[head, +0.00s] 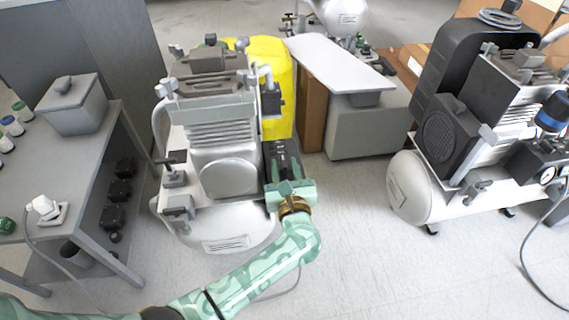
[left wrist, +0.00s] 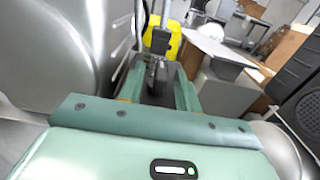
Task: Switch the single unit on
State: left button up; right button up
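A silver compressor (head: 222,135) with a white tank (head: 225,228) stands left of centre in the head view; I take it to be the single unit. A dark switch box (head: 281,152) is on its right side. My left gripper (head: 284,170) is at this box, fingers pointing away from me. In the left wrist view, the fingers (left wrist: 161,88) are apart, with the dark box and a small black knob or lever (left wrist: 154,76) between them. I cannot tell whether they touch it, nor the switch position. My right gripper is not in view.
A second compressor (head: 410,187) with black housings stands at the right. A grey table (head: 85,150) with a lidded box (head: 72,104) is at the left. A yellow object (head: 277,70) and a grey cabinet (head: 370,125) stand behind. The floor between the compressors is clear.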

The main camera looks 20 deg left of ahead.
pick_arm(q)
grip_shut()
